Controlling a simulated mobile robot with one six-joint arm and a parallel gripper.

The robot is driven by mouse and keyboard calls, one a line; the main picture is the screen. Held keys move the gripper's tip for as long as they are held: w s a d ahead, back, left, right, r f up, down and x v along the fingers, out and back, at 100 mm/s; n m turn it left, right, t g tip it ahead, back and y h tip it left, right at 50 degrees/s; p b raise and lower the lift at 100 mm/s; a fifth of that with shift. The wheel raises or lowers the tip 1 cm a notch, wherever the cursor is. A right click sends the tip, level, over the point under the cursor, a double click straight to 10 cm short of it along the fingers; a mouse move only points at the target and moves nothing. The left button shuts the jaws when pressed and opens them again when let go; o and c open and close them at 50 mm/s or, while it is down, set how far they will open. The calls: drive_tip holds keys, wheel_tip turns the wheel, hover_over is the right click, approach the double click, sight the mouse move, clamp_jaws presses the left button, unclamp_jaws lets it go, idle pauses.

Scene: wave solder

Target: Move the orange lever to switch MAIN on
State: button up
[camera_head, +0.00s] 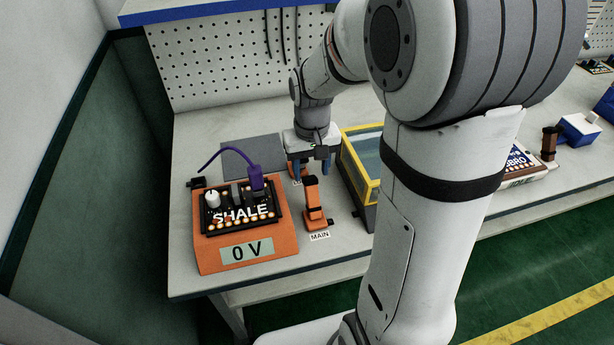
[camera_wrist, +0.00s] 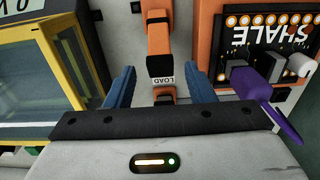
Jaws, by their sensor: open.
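The orange MAIN lever (camera_head: 313,196) stands roughly upright on its base on the bench, just behind the MAIN label (camera_head: 319,237). It also shows at the top middle of the wrist view (camera_wrist: 159,40). My gripper (camera_head: 311,168) points down behind the lever, its blue fingers open and apart in the wrist view (camera_wrist: 161,82). Nothing is held. Between the fingertips, in the wrist view, are the LOAD label (camera_wrist: 160,80) and part of a second orange lever (camera_wrist: 165,95), mostly hidden by my gripper. The orange box's display (camera_head: 246,250) reads 0 V.
The orange box marked SHALE (camera_head: 202,254) stands left of the lever, with a purple plug and cable (camera_head: 257,181) on top. A yellow-framed bin (camera_head: 359,166) stands close on the right. The bench front edge is near. Bare bench lies in front of MAIN.

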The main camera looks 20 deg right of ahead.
sight(311, 181)
wheel_tip(311, 181, down, 7)
drive_tip(key=shift+r, duration=0.1)
drive_tip(key=shift+c, duration=0.6)
clamp_jaws()
